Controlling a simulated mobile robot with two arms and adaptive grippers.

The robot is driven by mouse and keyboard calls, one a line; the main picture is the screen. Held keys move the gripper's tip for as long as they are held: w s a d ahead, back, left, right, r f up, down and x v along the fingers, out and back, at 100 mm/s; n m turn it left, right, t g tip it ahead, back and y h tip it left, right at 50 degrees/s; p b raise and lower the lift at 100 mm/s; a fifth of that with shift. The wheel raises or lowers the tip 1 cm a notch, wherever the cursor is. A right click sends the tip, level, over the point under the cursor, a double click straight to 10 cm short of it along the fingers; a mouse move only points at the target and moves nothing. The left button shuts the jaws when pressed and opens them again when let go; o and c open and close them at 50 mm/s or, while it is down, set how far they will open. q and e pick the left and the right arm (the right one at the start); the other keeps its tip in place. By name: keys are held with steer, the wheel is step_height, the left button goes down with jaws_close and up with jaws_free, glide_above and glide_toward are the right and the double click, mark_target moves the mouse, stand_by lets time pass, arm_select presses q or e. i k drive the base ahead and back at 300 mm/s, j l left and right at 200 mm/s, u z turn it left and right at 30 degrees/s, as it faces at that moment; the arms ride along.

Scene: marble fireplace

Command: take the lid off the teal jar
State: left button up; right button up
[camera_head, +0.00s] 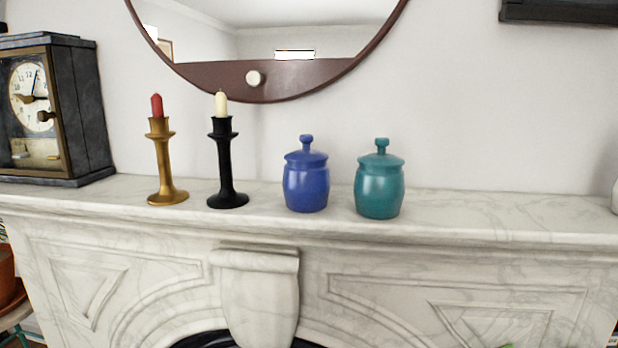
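The teal jar (379,190) stands upright on the marble mantel, right of the middle. Its teal lid (381,158), with a round knob on top, sits on the jar. Neither of my grippers shows in the head view, so I cannot tell where they are relative to the jar.
A blue lidded jar (306,186) stands just left of the teal jar, with a small gap. Further left are a black candlestick (226,170), a gold candlestick (163,165) and a clock (55,110). A round mirror (270,80) hangs behind.

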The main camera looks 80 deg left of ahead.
mark_target(381, 160)
steer(key=u, duration=2.5)
